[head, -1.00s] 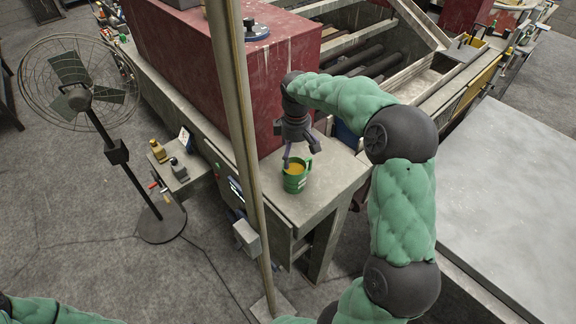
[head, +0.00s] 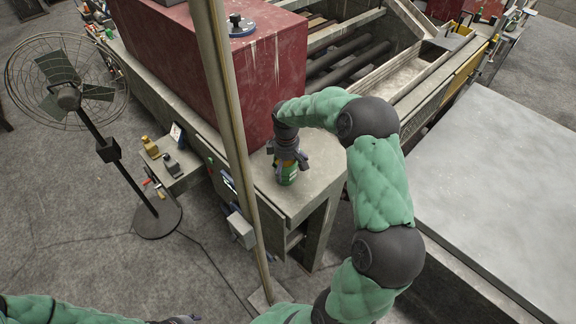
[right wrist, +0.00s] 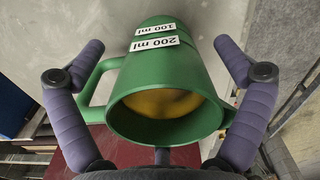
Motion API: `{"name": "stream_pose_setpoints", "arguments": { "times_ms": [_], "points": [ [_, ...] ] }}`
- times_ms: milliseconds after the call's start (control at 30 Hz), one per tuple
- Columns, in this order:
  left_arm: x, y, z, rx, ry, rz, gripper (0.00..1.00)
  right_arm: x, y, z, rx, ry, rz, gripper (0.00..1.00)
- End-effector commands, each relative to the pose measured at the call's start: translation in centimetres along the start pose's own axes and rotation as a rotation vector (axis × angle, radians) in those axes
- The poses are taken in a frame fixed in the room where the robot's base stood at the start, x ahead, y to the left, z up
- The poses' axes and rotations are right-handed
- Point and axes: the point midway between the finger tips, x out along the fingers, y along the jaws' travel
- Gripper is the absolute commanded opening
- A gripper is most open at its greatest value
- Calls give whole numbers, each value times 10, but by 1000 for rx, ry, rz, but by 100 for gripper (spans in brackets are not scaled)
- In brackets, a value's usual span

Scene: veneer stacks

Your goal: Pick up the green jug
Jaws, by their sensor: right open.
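The green jug (head: 287,178) stands on the grey ledge beside the red block, mostly hidden under my right gripper (head: 288,163) in the head view. In the right wrist view the jug (right wrist: 165,105) has its open mouth towards me, with yellow-orange inside and white labels reading 100 ml and 200 ml. Its handle (right wrist: 92,88) is on the left. My right gripper's purple fingers stand apart on both sides of the jug, open; the left one is close to the handle. Whether any finger touches it is unclear. My left arm shows at the bottom left; a small dark end, possibly its gripper (head: 182,320), is cut off.
The red block (head: 240,75) rises behind the ledge (head: 318,165). A pole (head: 238,130) stands just left of the jug. A fan (head: 75,95) and a small shelf with bottles (head: 152,147) are farther left. A grey tabletop (head: 500,190) lies right.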

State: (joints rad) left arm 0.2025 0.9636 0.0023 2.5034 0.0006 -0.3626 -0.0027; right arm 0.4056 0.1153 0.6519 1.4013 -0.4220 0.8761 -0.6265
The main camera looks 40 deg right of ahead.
Motion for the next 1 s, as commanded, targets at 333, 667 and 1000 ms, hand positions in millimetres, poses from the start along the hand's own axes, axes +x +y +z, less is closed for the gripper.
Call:
{"name": "stream_pose_setpoints", "arguments": {
  "times_ms": [333, 667, 1000],
  "points": [
    [0, 0, 0, 0, 0, 0, 40, 0, 0, 0, 0, 0, 1, 60],
    [0, 0, 0, 0, 0, 0, 40, 0, 0, 0, 0, 1, 1, 23],
    [1, 0, 0, 0, 0, 0, 40, -4, 1, 0, 0, 0, 2, 23]
  ]
}}
